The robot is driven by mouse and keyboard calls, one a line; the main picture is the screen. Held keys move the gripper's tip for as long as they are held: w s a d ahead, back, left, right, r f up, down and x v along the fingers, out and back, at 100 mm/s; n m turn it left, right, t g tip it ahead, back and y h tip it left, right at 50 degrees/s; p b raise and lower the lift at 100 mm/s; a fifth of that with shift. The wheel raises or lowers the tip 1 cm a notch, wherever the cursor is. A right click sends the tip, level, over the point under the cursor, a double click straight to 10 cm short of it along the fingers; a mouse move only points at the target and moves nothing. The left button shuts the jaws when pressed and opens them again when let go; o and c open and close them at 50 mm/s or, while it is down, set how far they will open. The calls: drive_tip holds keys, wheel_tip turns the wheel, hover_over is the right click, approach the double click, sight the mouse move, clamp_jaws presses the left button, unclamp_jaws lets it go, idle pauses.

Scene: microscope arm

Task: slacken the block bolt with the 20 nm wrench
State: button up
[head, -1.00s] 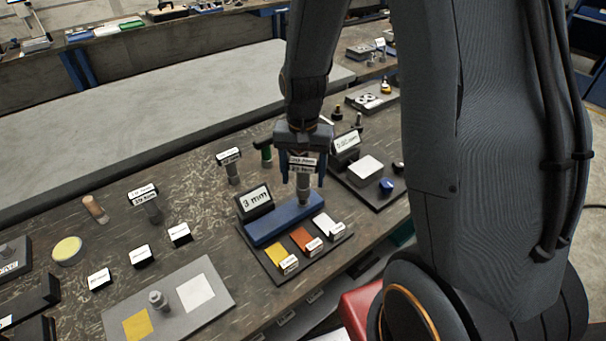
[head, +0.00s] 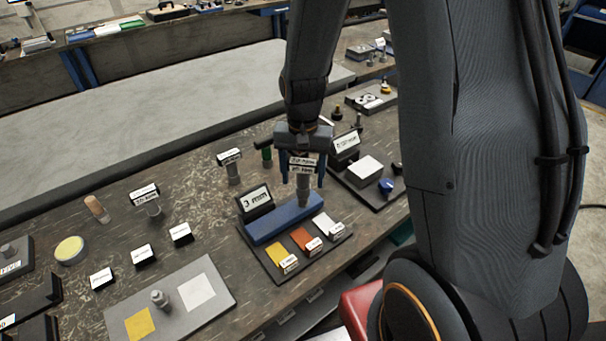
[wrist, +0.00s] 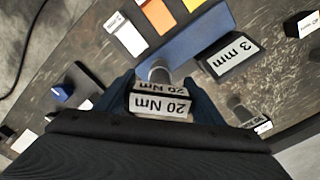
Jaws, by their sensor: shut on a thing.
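My gripper (head: 302,178) is shut on the 20 Nm wrench, a grey upright tool with a white label (head: 303,165). The label reads 20 Nm in the wrist view (wrist: 160,106). The wrench's lower end meets the right end of the blue block (head: 275,226), which also shows in the wrist view (wrist: 205,35). The block bolt is hidden beneath the wrench, and I cannot tell how well the wrench sits on it. A 3 mm sign (head: 254,199) stands behind the block.
Two similar labelled tools, one behind the block (head: 233,172) and one farther left (head: 152,206), stand on the bench. Yellow, orange (head: 302,239) and white patches lie before the block. A dark tray (head: 366,190) with a blue knob (head: 386,186) is at right.

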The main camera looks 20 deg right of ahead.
sight(303, 184)
drive_tip(key=shift+f+b, duration=0.7)
drive_tip(key=shift+f, duration=0.9)
idle(0.5)
drive_tip(key=shift+n+p, duration=0.6)
drive_tip(key=shift+n, duration=1.4)
drive_tip(key=shift+n, duration=0.7)
drive_tip(key=shift+n+p, duration=0.45)
drive_tip(key=shift+n, duration=0.85)
